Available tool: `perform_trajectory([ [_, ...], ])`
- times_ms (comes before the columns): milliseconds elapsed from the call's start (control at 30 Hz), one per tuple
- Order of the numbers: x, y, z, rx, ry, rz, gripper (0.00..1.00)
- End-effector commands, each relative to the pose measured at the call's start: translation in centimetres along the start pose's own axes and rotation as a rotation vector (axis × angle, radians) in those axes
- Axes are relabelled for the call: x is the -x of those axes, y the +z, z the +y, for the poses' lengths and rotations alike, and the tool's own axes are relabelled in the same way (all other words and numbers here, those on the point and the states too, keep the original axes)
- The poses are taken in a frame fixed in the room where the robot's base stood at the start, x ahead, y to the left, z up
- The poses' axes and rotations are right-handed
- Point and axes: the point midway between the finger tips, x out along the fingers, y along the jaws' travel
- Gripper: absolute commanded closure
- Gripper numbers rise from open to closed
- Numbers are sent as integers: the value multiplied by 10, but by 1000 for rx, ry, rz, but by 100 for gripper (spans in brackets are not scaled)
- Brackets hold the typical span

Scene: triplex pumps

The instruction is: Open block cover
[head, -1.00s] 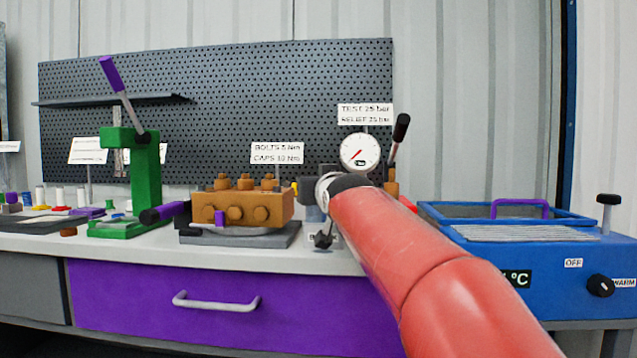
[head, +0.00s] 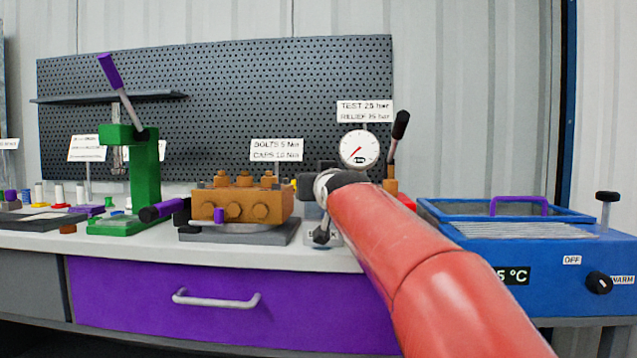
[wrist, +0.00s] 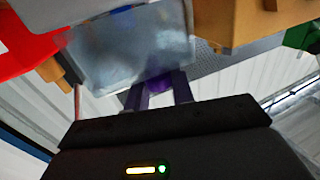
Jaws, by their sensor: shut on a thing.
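The brown pump block (head: 240,206) sits on a grey round-topped stand on the bench, with bolts on top and round caps on its front. In the wrist view a pale, see-through panel (wrist: 135,45), which looks like a cover, lies just beyond my fingers, left of a brown block part (wrist: 235,15). My gripper (wrist: 163,92) is shut on a small purple piece (wrist: 150,84) at the panel's near edge. The fingers hide part of this piece. In the head view my red arm hides the gripper and the panel.
A pressure gauge (head: 359,149) and a black-knobbed lever (head: 399,127) stand behind my arm. A green press (head: 130,180) stands to the left, with a black and purple tool (head: 162,212) beside it. A blue heater bath (head: 520,255) is close on the right.

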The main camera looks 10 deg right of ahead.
Motion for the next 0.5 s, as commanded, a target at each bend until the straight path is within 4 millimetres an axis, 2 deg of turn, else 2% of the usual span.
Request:
perform_trajectory([
  [267, 1, -3, 4, -81, 1, 27, 100],
  [500, 5, -8, 16, -247, 2, 80, 100],
])
